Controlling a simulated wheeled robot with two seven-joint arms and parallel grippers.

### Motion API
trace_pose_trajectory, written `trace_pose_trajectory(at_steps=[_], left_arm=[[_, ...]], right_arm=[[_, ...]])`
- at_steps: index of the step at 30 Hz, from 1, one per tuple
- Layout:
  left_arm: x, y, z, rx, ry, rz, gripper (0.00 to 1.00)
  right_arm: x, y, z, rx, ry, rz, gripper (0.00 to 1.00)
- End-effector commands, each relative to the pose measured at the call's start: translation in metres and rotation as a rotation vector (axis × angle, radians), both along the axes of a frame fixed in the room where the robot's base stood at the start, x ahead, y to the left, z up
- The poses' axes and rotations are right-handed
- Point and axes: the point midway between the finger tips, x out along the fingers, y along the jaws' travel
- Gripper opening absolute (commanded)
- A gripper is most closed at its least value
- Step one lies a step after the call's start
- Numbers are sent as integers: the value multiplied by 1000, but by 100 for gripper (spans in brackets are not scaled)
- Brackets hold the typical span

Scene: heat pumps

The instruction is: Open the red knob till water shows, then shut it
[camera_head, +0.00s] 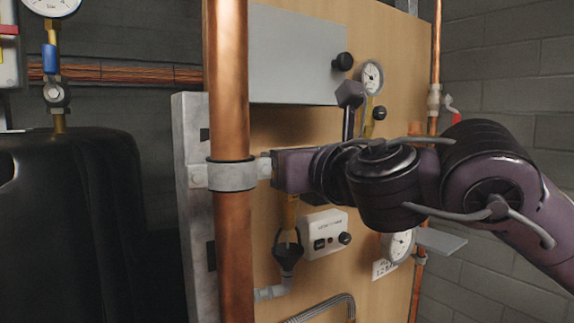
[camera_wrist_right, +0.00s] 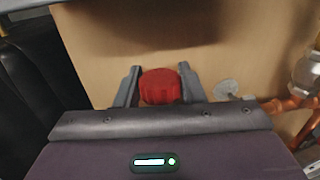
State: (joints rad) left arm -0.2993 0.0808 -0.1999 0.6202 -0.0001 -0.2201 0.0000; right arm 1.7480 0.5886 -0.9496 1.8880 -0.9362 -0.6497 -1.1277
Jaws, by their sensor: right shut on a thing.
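The red knob (camera_wrist_right: 160,87) shows in the right wrist view, between the two grey fingers of my right gripper (camera_wrist_right: 160,92). The fingers are shut on its sides. In the head view my right arm comes in from the right, and the right gripper (camera_head: 266,168) points left behind the copper pipe; the knob is hidden there. Below the gripper, a brass-coloured pipe (camera_head: 291,212) runs down to a black funnel (camera_head: 287,255). I cannot make out any water at the funnel. My left gripper is in neither view.
A thick vertical copper pipe (camera_head: 232,268) with a grey clamp stands close in front of the gripper. A white control box (camera_head: 325,234), a lower gauge (camera_head: 398,245) and an upper gauge (camera_head: 372,77) are on the wooden panel. A black tank (camera_head: 75,220) stands at left.

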Motion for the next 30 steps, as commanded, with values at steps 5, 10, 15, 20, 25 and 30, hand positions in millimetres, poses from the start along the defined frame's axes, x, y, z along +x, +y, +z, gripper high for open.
trace_pose_trajectory(at_steps=[5,10,15,20,25,30], left_arm=[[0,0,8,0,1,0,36],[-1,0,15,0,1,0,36],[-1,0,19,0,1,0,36],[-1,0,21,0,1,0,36],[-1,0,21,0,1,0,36],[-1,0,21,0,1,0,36]], right_arm=[[-1,2,3,-3,-2,-142,13],[0,1,3,-2,-1,-246,13],[0,1,2,-1,-1,-313,13],[0,0,2,0,0,-350,13],[0,-1,1,1,2,-365,13],[0,-1,0,1,2,-366,13]])
